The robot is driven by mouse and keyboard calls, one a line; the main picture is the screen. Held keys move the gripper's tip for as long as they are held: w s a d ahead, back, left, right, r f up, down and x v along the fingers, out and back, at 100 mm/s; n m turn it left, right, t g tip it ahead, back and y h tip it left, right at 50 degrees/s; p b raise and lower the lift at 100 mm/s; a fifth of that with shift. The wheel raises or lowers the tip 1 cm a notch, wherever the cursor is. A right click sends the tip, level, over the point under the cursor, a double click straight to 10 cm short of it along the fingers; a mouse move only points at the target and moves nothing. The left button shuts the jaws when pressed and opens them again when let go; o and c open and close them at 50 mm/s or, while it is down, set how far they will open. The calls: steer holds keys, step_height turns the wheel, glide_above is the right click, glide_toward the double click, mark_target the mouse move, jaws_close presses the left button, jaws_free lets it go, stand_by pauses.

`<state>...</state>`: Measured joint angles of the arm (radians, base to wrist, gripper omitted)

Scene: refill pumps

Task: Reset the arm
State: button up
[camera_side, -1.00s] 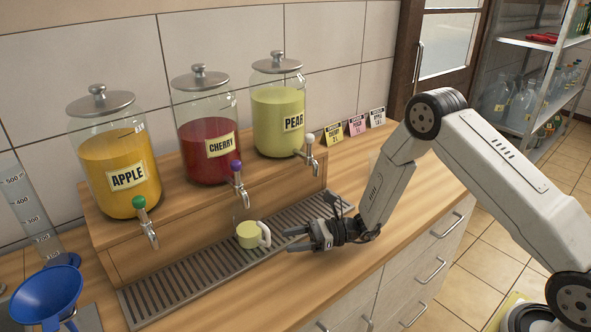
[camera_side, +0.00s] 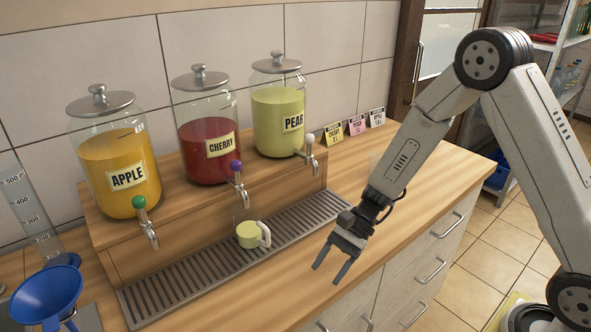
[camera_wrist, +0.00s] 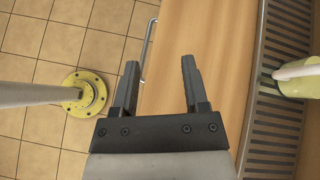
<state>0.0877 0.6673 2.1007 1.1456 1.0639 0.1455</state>
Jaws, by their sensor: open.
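My gripper (camera_side: 332,271) is open and empty, pointing down above the front part of the wooden counter (camera_side: 292,287). In the wrist view its two fingers (camera_wrist: 158,85) are spread apart with bare counter and floor behind them. A pale green mug (camera_side: 247,235) with a white handle stands on the slotted drip tray (camera_side: 180,287), to the left of my gripper and apart from it. The mug also shows at the right edge of the wrist view (camera_wrist: 296,84).
Three jars labelled APPLE (camera_side: 121,165), CHERRY (camera_side: 208,140) and PEAR (camera_side: 279,115) stand on a wooden riser with taps. A blue funnel (camera_side: 48,293) and a measuring cylinder (camera_side: 32,215) are at left. Several small cards (camera_side: 357,125) stand at the back. The counter's right part is clear.

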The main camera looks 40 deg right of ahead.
steer(key=s+d+r+n+t+h, duration=0.2)
steer(key=s+d+n+h, duration=0.1)
steer(key=d+n+h, duration=0.2)
steer(key=s+d+r+n+t+h, duration=0.1)
steer(key=s+d+r+n+h, duration=0.2)
steer(key=n, duration=0.5)
steer(key=s+d+h, duration=0.1)
steer(key=d+h, duration=0.1)
steer(key=d, duration=0.1)
steer(key=shift+r+n+t+h, duration=0.25)
steer(key=shift+n+t+h, duration=0.05)
steer(key=shift+t+h, duration=0.1)
